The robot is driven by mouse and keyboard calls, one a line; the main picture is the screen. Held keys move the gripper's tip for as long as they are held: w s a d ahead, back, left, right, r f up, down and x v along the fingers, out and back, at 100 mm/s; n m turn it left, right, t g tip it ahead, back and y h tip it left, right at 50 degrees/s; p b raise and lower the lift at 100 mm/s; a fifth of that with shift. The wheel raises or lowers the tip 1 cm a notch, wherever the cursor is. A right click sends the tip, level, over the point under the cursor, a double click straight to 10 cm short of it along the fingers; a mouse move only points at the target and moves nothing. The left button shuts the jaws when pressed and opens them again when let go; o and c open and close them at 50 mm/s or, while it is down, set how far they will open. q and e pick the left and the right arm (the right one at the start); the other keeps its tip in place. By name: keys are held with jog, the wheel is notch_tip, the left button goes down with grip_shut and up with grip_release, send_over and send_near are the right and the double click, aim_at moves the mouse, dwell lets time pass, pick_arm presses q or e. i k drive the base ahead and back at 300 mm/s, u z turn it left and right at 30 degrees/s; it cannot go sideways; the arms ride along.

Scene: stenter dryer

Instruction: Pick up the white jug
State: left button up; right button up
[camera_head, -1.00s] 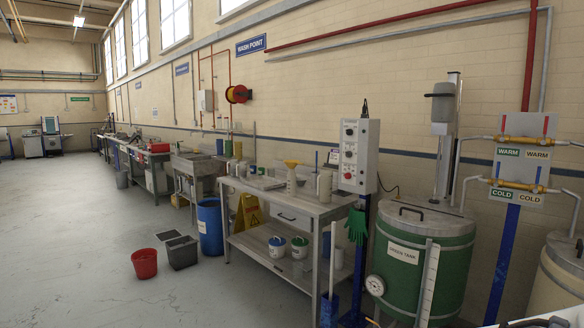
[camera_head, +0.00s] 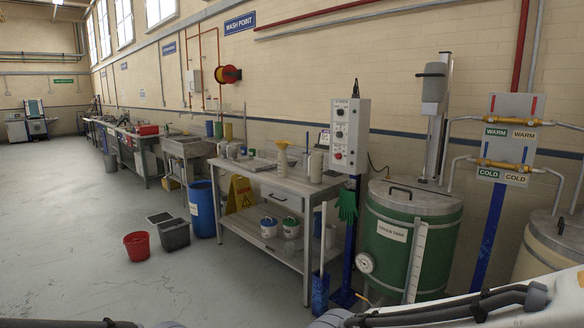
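A pale, off-white upright container (camera_head: 315,166) stands on the steel bench (camera_head: 262,182), near its right end; I cannot tell for sure whether it is the white jug. Small pale containers (camera_head: 232,151) stand at the bench's far left end. Parts of my arms show along the bottom edge, well in front of the bench and apart from it. Neither gripper's fingers are in view.
A green tank (camera_head: 405,245) and a control box (camera_head: 349,135) stand right of the bench. A blue drum (camera_head: 202,208), yellow floor sign (camera_head: 240,193), red bucket (camera_head: 137,246) and grey bin (camera_head: 174,235) stand left. Lidded tubs (camera_head: 290,228) sit on the lower shelf. Open floor lies left.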

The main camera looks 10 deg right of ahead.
aim_at(315, 162)
jog(key=u, duration=0.35)
jog(key=i, duration=1.15)
jog(key=u, duration=0.4)
jog(key=i, duration=2)
jog(key=z, duration=0.75)
jog(key=i, duration=1.5)
jog(key=z, duration=0.8)
